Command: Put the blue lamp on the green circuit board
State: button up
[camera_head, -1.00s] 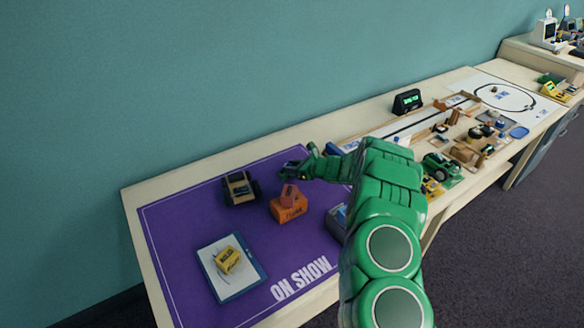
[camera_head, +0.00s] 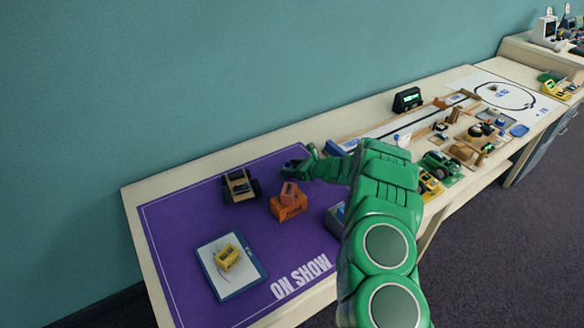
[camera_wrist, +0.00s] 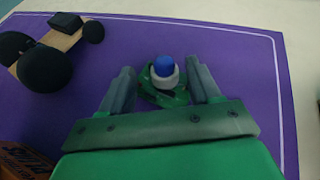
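The blue lamp (camera_wrist: 164,67), a blue cap in a pale grey ring base, stands upright in the wrist view. It appears to rest on the green circuit board (camera_wrist: 158,97), which lies on the purple mat. My gripper (camera_wrist: 164,80) is open, with one finger on each side of the lamp and a gap to each. The palm hides the near part of the board. In the head view my gripper (camera_head: 294,166) is low over the far right part of the mat; lamp and board are too small and covered to make out there.
On the purple mat (camera_head: 175,240) stand a wheeled wooden cart (camera_head: 240,186), an orange box (camera_head: 289,207) with a reddish block on top, and a clipboard (camera_head: 240,283) with a yellow object. A grey box (camera_head: 335,219) is beside my arm. The table's right side is crowded.

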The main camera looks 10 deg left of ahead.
jog(key=shift+r, duration=0.45)
jog(key=shift+s+d+r, duration=0.1)
jog(key=shift+d+r, duration=0.15)
jog(key=v, duration=1)
jog(key=shift+d+r, duration=0.1)
jog(key=shift+r, duration=0.05)
jog(key=shift+s+d+r, duration=0.15)
jog(key=shift+s+d, duration=0.1)
jog(key=shift+d, duration=0.2)
